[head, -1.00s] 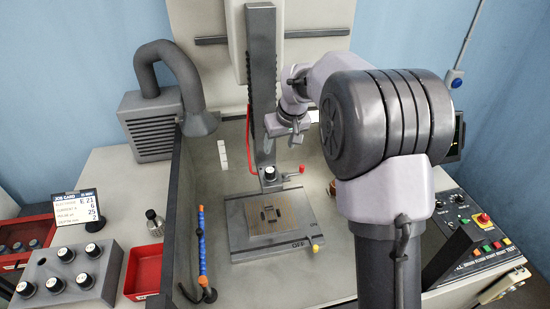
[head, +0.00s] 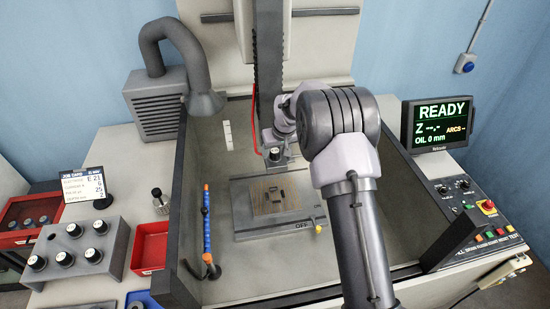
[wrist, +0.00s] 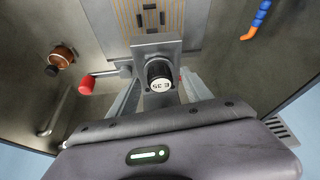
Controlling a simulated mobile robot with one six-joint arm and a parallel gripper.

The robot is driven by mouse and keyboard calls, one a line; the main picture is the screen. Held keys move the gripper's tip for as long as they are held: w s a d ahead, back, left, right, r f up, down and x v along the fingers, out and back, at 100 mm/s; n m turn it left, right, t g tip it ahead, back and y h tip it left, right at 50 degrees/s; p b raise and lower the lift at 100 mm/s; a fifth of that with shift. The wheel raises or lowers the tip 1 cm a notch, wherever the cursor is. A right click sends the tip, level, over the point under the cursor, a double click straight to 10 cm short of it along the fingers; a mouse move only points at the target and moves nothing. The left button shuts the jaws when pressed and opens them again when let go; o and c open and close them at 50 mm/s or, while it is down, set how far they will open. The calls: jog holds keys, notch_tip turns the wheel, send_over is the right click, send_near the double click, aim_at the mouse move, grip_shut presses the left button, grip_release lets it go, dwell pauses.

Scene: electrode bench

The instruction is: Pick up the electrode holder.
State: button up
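A black electrode holder (wrist: 159,76) with a white top marked E 35 sits at a grey block in the wrist view. It also shows in the head view (head: 274,154) at the lower end of the dark machine column, above the work plate. My gripper (wrist: 160,88) has its two fingers apart, one on each side of this holder. Gaps seem to show between the fingers and the holder, so I see no grip on it. In the head view my gripper (head: 276,138) is small and partly hidden near the column.
A grey rack (head: 75,254) with several holders stands at the left, beside a red tray (head: 149,249). The job card (head: 86,193) reads E 21. The blue hose (head: 207,225) and tank walls bound the space around the work plate (head: 242,222).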

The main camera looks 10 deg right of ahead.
grip_shut()
